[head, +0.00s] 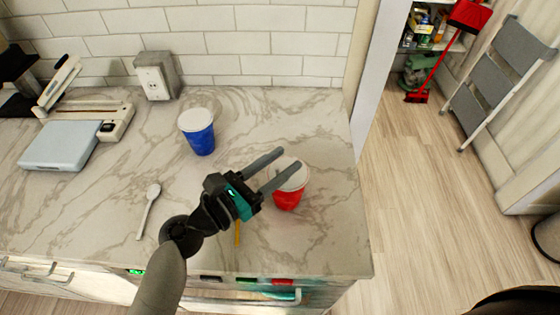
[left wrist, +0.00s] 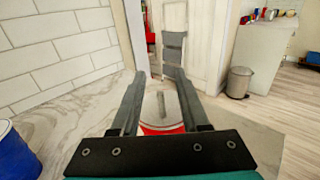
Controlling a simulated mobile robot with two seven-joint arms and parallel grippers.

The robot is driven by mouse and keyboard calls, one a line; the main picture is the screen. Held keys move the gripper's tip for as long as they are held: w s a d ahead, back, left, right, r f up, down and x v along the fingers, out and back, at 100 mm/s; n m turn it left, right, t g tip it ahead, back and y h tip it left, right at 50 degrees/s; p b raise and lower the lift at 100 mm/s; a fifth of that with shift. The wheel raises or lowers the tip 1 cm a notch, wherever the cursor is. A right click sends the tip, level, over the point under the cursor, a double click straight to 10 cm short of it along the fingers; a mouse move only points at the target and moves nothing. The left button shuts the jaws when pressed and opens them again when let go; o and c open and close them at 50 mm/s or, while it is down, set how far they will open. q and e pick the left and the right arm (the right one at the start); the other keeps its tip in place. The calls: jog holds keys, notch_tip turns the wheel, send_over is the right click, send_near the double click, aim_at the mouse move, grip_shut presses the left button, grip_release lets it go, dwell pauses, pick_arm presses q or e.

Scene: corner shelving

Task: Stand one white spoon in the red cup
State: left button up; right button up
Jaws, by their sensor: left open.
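A red cup (head: 288,200) with a white top stands upright on the marble counter, near its right end. My left gripper (head: 290,158) is open over the cup, its two fingers spread above the rim. The left wrist view shows the red cup (left wrist: 148,130) between and beyond the open fingers (left wrist: 159,76). A slim grey piece shows at the cup's mouth there; I cannot tell whether it is a spoon handle. A white spoon (head: 148,208) lies flat on the counter, left of my left arm. My right gripper is not in view.
A blue cup (head: 198,132) with a white top stands behind and left of the red cup. A scale (head: 62,146) and an outlet box (head: 155,76) are at the back left. A yellow stick (head: 237,233) lies near the front edge. The counter (head: 340,240) ends at the right.

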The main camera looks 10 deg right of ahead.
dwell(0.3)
pick_arm(q)
jog(key=b+v, duration=0.2)
jog(key=v, duration=1.3)
dwell(0.5)
